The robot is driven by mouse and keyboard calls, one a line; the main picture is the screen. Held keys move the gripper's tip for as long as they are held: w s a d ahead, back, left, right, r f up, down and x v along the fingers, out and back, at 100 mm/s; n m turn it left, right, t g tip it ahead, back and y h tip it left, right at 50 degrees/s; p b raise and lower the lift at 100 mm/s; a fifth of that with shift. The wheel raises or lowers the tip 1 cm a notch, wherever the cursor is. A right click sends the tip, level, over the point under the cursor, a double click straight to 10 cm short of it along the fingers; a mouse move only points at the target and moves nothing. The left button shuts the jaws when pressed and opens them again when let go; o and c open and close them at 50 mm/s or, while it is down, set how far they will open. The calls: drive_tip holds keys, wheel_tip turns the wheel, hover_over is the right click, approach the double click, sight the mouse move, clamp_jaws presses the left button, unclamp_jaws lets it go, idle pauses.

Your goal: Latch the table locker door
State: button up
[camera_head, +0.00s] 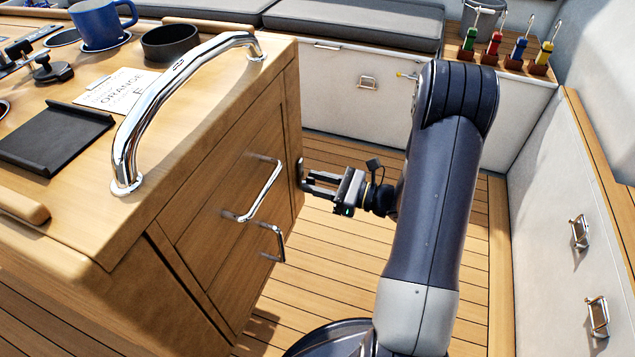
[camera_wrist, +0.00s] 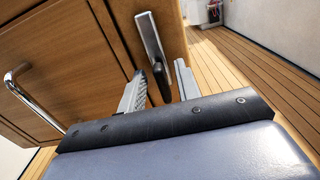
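The wooden table locker (camera_head: 225,215) stands left of my arm in the head view. Its front carries two chrome bar handles, an upper one (camera_head: 262,192) and a lower one (camera_head: 279,245). The wrist view shows a door panel (camera_wrist: 65,45) with a chrome handle (camera_wrist: 22,82). Right of it, past a dark seam, a metal latch lever (camera_wrist: 149,42) sits on the frame, its dark lower end pointing towards me. My gripper (camera_head: 305,180) is open beside the locker's far edge. In the wrist view its fingers (camera_wrist: 162,88) stand either side of the lever's lower end; contact is unclear.
A chrome grab rail (camera_head: 165,85) curves above the tabletop, near a blue mug (camera_head: 100,24) and a dark bowl (camera_head: 170,42). White lockers with grey cushions (camera_head: 355,22) line the back. A white side wall (camera_head: 560,200) stands right. Plank floor (camera_head: 335,260) is open between them.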

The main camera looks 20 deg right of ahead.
clamp_jaws()
idle(0.3)
